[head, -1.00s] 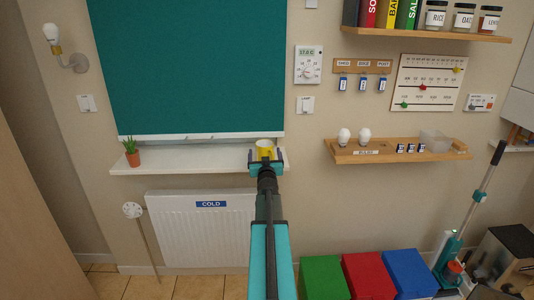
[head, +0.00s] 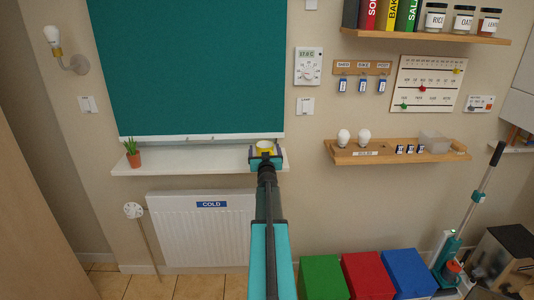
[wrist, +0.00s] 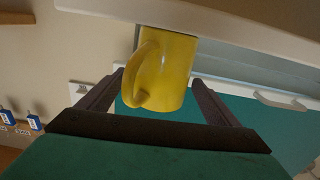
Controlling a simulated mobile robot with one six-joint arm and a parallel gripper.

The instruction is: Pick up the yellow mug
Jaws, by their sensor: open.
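The yellow mug (head: 264,146) stands on the white windowsill (head: 190,160), near its right end. My gripper (head: 266,158) is in front of it and hides its lower part in the head view. In the wrist view the mug (wrist: 172,72) appears between the two spread fingers of my gripper (wrist: 158,82), with its handle towards the left finger. The gripper is open, and bare space shows between the mug and the finger on the right. Whether the left finger touches the handle I cannot tell.
A potted plant (head: 133,154) stands at the sill's left end. A teal blind (head: 190,70) hangs just above the sill, and a radiator (head: 200,235) is below it. A wooden shelf (head: 395,154) with bulbs is to the right.

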